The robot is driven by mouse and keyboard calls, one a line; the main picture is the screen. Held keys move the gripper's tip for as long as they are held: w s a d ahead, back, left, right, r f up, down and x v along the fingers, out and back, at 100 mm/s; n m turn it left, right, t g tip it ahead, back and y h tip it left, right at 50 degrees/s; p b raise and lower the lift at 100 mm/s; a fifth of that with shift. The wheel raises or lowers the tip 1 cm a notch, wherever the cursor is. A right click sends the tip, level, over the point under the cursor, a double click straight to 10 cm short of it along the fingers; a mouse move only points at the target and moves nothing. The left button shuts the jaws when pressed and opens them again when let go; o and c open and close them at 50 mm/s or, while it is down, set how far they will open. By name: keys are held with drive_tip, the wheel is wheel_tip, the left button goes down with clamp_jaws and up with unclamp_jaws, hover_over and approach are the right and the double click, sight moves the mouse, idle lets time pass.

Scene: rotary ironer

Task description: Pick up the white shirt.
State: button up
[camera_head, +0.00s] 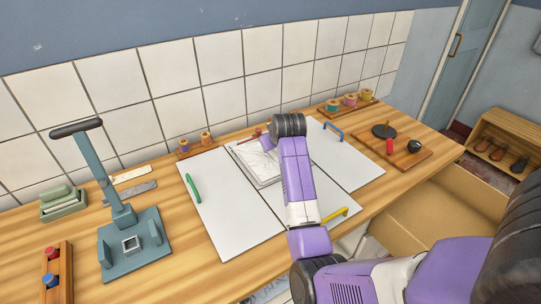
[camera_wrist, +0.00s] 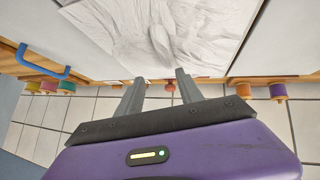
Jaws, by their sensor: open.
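The white shirt (camera_head: 252,163) lies flat and wrinkled on the middle white panel, toward the wall. My arm covers part of it in the head view. In the wrist view the shirt (camera_wrist: 165,35) fills the top middle, its edge close to my fingertips. My gripper (camera_wrist: 160,76) is open and empty, with its two grey fingers apart at the shirt's wall-side edge. I cannot tell whether the fingers touch the cloth. In the head view my fingers are hidden behind my wrist.
White panels (camera_head: 222,212) carry green (camera_head: 193,188), blue (camera_head: 333,131) and yellow (camera_head: 335,215) handles. A teal press (camera_head: 131,243) stands at left. Thread spools (camera_head: 350,99) line the tiled wall. A wooden board (camera_head: 403,154) with tools is at right. Bare wooden tabletop shows around the press.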

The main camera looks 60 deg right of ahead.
sight(272, 153)
wheel_tip(272, 153, up, 4)
drive_tip(key=y, duration=0.2)
drive_tip(key=g+y, duration=0.1)
drive_tip(key=y, duration=0.1)
drive_tip(key=shift+w+f+g, duration=0.1)
drive_tip(key=shift+f+g, duration=0.05)
drive_tip(key=shift+g, duration=0.15)
drive_tip(key=shift+a+y, duration=0.25)
drive_tip(key=shift+y, duration=0.05)
drive_tip(key=shift+a, duration=0.1)
drive_tip(key=shift+s+p+x, duration=0.15)
drive_tip(key=shift+p+x, duration=0.4)
drive_tip(key=shift+x, duration=1.25)
drive_tip(key=shift+s+p+x, duration=0.2)
drive_tip(key=shift+p+x, duration=0.3)
drive_tip(key=shift+x, duration=1.35)
drive_tip(key=shift+a+f, duration=0.1)
drive_tip(key=shift+f, duration=0.1)
clamp_jaws()
